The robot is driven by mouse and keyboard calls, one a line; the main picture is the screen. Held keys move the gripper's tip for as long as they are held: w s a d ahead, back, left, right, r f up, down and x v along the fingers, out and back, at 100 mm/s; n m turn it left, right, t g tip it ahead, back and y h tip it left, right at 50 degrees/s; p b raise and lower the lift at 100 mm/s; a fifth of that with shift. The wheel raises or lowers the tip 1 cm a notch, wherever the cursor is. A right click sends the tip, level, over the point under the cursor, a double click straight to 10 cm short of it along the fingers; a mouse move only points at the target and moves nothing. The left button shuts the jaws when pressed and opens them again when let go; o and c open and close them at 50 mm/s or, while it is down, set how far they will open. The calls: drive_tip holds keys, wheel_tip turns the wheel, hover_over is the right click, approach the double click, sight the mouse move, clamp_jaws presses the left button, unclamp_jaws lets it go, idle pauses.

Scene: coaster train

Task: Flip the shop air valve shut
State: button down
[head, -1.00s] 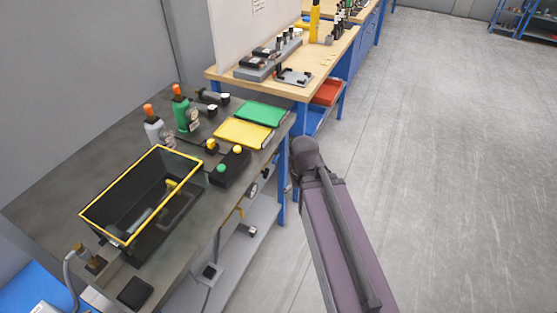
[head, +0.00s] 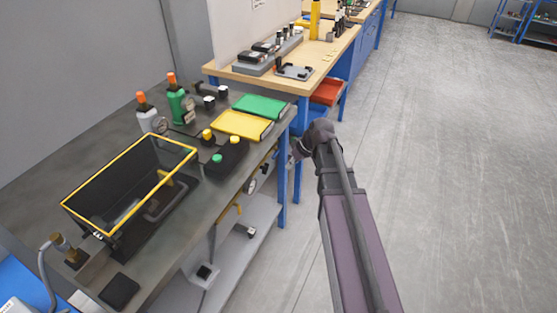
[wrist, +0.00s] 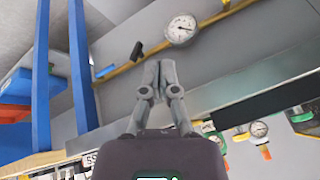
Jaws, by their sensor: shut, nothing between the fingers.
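A yellow pipe (wrist: 125,67) runs under the bench top in the wrist view. A round white gauge (wrist: 181,29) sits on it. A short black lever-like part (wrist: 137,50) stands at the pipe left of the gauge; it looks like the valve handle, tilted across the pipe. My gripper (wrist: 158,64) is shut and empty, its fingertips just below the pipe in the picture, between lever and gauge; contact cannot be told. In the head view the gauge (head: 251,186) and pipe (head: 228,212) show under the bench edge, and my gripper (head: 293,158) is partly hidden by my arm.
The dark bench (head: 105,255) carries a yellow-rimmed black bin (head: 75,207), bottles, and green and yellow trays. Its blue leg (head: 282,185) stands close to my gripper. A wooden bench (head: 325,60) is behind. The floor at right is clear.

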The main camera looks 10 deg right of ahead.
drive_tip(key=w+d+f+n+t+y+b, duration=0.1)
drive_tip(key=w+d+n+t+y+b, duration=0.1)
drive_tip(key=w, duration=0.5)
drive_tip(key=w+d+f+n+t+y+b, duration=0.1)
drive_tip(key=w+d+n+t+y+b, duration=0.1)
drive_tip(key=w, duration=0.6)
drive_tip(key=shift+d+f+n+b, duration=0.35)
drive_tip(key=shift+d+n+b, duration=0.25)
drive_tip(key=shift+d+b, duration=1)
drive_tip(key=shift+a, duration=0.2)
drive_tip(key=shift+w+b, duration=0.1)
drive_tip(key=shift+b, duration=0.2)
drive_tip(key=s+d+f+b+x, duration=0.1)
drive_tip(key=f+b+x, duration=0.1)
drive_tip(key=b+x, duration=0.7)
drive_tip(key=shift+x, duration=1.95)
drive_tip(key=shift+a, duration=0.1)
